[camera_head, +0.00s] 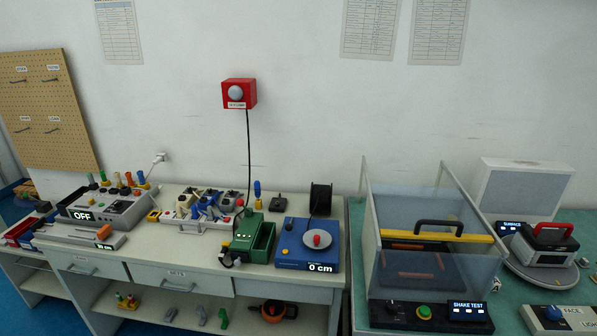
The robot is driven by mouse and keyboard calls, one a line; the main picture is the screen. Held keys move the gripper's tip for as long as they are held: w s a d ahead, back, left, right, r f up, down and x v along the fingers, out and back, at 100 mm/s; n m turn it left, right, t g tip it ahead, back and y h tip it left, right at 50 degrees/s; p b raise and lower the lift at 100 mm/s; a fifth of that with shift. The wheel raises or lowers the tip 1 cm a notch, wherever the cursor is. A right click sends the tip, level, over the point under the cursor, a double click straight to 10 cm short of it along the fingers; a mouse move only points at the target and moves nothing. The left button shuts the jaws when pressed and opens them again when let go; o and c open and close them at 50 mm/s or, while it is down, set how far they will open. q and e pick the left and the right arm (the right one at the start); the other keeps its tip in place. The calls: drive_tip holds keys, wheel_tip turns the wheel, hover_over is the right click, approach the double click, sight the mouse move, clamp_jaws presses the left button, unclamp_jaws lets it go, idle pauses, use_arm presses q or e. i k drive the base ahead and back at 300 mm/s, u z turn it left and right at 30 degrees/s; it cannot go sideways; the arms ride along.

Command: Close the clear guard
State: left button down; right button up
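The clear guard (398,215) stands on the right-hand bench, with tall transparent panels around the shake test unit. A yellow bar (463,237) with a black handle (438,224) runs across it. I cannot tell for certain from this view how the guard's moving panel sits. The shake test base (390,313) is black, with a green button (424,311) and a lit "SHAKE TEST" display (467,311) at its front. A dark part with orange marks shows dimly through the panels. Neither of my grippers is in view.
A round plate (519,276) bearing a grey device with a red handle (552,229) stands right of the guard. Left of it are a blue "0 cm" unit (290,254) and a green box (256,240). A grey "OFF" unit (119,212) is farther left.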

sight(458, 236)
drive_tip(key=u, duration=0.35)
drive_tip(key=i, duration=1)
drive_tip(key=z, duration=1.35)
